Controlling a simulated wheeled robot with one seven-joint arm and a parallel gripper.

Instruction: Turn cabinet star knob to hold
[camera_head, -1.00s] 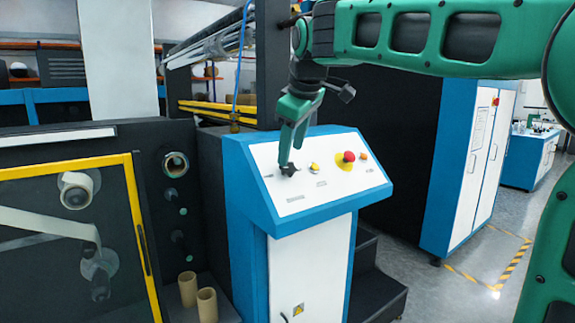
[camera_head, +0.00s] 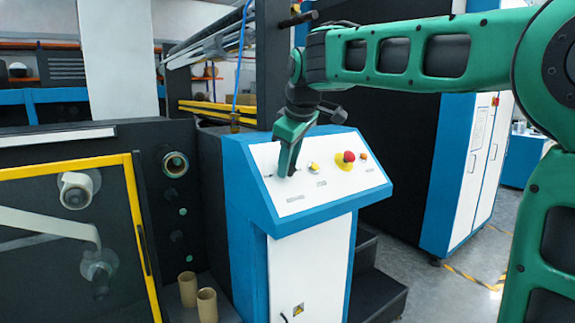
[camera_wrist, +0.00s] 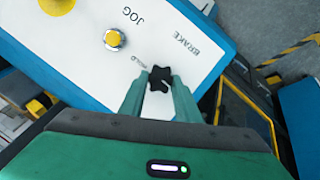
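The black star knob (camera_wrist: 159,79) sits on the white sloped panel of the cabinet (camera_head: 318,205). In the wrist view my gripper (camera_wrist: 157,84) is open, with one finger on each side of the knob. A narrow gap seems to show beside the knob; I cannot tell whether either finger touches it. Small print by the knob (camera_wrist: 139,60) seems to end in "OLD", and BRAKE (camera_wrist: 187,42) is printed nearby. In the head view my gripper (camera_head: 287,172) reaches down to the panel's left part and hides most of the knob.
A dark machine with a yellow-framed door (camera_head: 128,165) stands left. Two cardboard tubes (camera_head: 207,305) stand beside the cabinet. The floor at right is open.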

